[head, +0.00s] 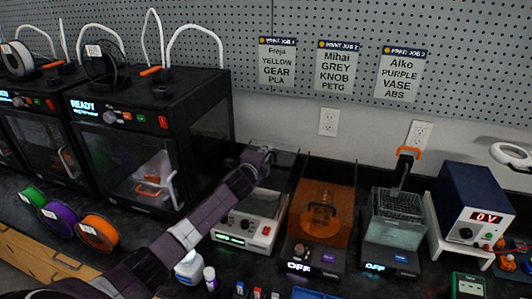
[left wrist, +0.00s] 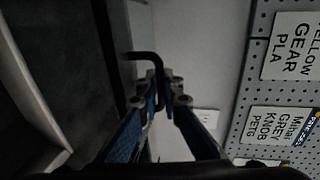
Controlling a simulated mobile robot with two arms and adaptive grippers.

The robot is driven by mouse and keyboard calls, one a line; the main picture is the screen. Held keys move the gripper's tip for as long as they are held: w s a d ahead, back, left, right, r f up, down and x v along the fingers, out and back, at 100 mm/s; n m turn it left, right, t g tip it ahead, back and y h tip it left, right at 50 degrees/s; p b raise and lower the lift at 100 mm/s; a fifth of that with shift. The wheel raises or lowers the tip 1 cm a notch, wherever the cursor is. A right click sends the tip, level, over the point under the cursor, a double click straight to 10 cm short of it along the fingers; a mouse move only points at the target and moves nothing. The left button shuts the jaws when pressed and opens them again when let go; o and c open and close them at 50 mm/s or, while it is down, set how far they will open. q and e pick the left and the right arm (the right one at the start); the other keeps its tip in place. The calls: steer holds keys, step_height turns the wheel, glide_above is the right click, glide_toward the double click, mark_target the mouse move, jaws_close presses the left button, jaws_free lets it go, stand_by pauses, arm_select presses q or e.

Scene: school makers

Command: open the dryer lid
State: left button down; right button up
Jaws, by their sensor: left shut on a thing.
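The dryer (head: 264,231) appears to be the white-fronted box with a dark knob and a lit green display, standing between the right black printer and the orange box. My left arm reaches across the counter to its top. My left gripper (head: 257,156) is at the upper back of the dryer, in front of the wall. In the left wrist view the gripper (left wrist: 166,100) is shut on a bent black handle (left wrist: 146,57). The arm hides part of the dryer and its lid, so I cannot tell the lid's exact angle. My right gripper is not in view.
A black printer (head: 200,99) stands close left of my left gripper. An orange box (head: 337,208) stands close right of the dryer, then an ultrasonic-looking tank (head: 391,232) and a blue power supply (head: 470,209). Filament spools (head: 98,232) and small bottles (head: 189,268) are near my arm.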

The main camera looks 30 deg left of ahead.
arm_select(q)
steer(key=c, duration=2.4)
jaws_free()
steer(key=shift+s+d, duration=0.15)
steer(key=shift+s, duration=0.4)
steer(key=v, duration=1)
steer(key=shift+s+r, duration=0.2)
steer(key=shift+s, duration=0.2)
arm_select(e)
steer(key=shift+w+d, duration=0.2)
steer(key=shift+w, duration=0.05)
